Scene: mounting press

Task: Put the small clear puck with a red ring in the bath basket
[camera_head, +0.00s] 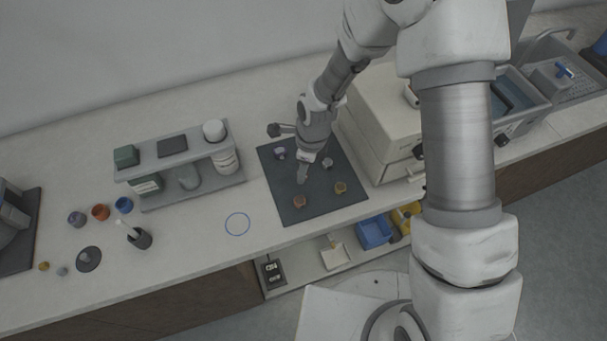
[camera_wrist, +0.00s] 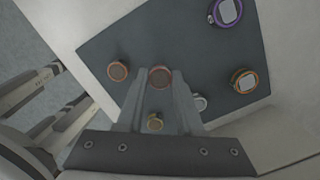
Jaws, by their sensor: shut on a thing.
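My gripper (camera_head: 303,178) is low over the dark mat (camera_head: 321,207) in the head view. In the wrist view its two fingers (camera_wrist: 160,80) are shut on a small round puck with a reddish ring (camera_wrist: 160,70). I cannot tell whether the held puck touches the mat. A grey tub with a blue inside (camera_head: 522,88), perhaps the bath, stands at the upper right of the head view, partly behind my arm. I cannot clearly make out its basket.
Other pucks lie on the mat: orange-brown (camera_wrist: 118,71), yellowish (camera_wrist: 155,122), pale (camera_wrist: 200,103), orange-ringed (camera_wrist: 243,82) and purple-ringed (camera_wrist: 228,12). A cream machine (camera_head: 385,115) stands right of the mat. A grey rack with bottles (camera_head: 195,195) stands left.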

